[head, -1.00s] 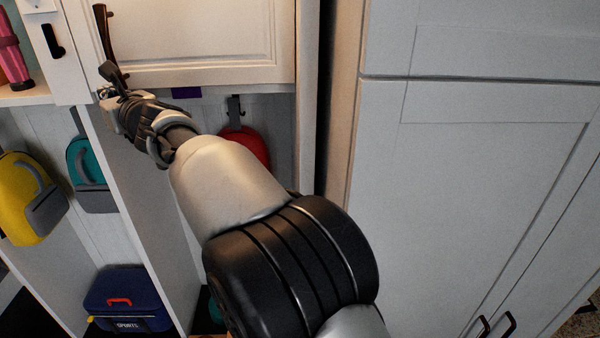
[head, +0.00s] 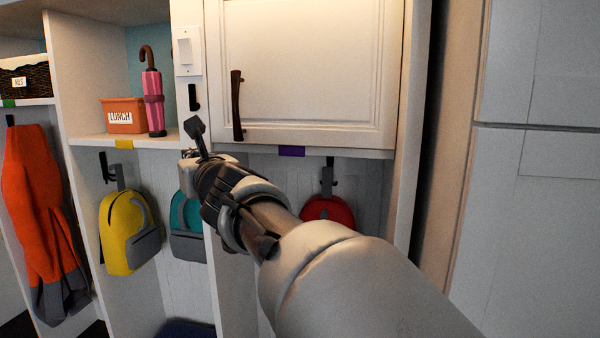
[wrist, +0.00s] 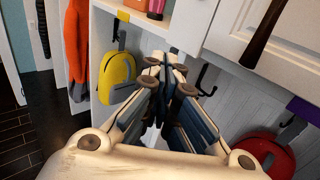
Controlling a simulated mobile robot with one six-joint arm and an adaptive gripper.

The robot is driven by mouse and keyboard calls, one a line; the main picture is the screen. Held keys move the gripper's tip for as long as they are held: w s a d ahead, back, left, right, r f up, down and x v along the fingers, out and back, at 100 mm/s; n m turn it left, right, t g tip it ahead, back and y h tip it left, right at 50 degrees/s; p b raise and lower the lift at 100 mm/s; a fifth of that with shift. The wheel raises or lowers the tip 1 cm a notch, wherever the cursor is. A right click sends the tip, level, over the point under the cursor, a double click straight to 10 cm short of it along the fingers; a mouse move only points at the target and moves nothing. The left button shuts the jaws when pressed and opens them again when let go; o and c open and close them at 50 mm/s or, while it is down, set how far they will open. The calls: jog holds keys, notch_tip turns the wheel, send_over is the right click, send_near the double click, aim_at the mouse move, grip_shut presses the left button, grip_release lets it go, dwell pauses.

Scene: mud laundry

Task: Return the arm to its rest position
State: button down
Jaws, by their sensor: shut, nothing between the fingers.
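My gripper (head: 190,158) is at the end of my outstretched arm, in front of the cubbies and just below and left of the white cabinet door (head: 310,70). In the wrist view my gripper (wrist: 165,66) has its fingers together with nothing between them. The door looks closed, and its dark handle (head: 237,105) is above and right of the gripper, apart from it. My forearm hides part of the hook area under the cabinet.
A yellow backpack (head: 122,238), a teal bag (head: 186,240) and a red bag (head: 328,211) hang under the shelves. A pink umbrella (head: 154,103) and a lunch box (head: 124,116) stand on a shelf. A tall white cabinet (head: 545,220) is on the right.

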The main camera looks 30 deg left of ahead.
jog(key=w+d+f+n+h+b, duration=0.15)
jog(key=d+n, duration=0.25)
jog(key=d, duration=0.4)
jog(key=w+d+f+n+h+b, duration=0.1)
jog(key=d+f+n, duration=0.25)
jog(key=d, duration=0.55)
jog(key=w+d+f+n+h+b, duration=0.1)
jog(key=d+f+n, duration=0.1)
jog(key=d+n, duration=0.45)
jog(key=s+d+f+n+g+h+b, duration=0.1)
jog(key=s+d+f+n+h, duration=0.2)
jog(key=s+d+f, duration=0.3)
jog(key=s+d+f+n+g+h+b, duration=0.1)
jog(key=s+d+f+h, duration=0.4)
jog(key=d+f, duration=1)
jog(key=s+d+f+n+g+h+b, duration=0.1)
jog(key=s+d+f+n+h+b, duration=0.2)
jog(key=s+d+f, duration=0.6)
jog(key=d+f+n+h, duration=0.1)
jog(key=d+f+n, duration=0.1)
jog(key=d, duration=0.8)
jog(key=shift+d+f+h, duration=0.2)
jog(key=shift+d+h, duration=0.05)
jog(key=shift+h, duration=0.1)
jog(key=shift+w+a, duration=0.1)
jog(key=shift+a, duration=0.05)
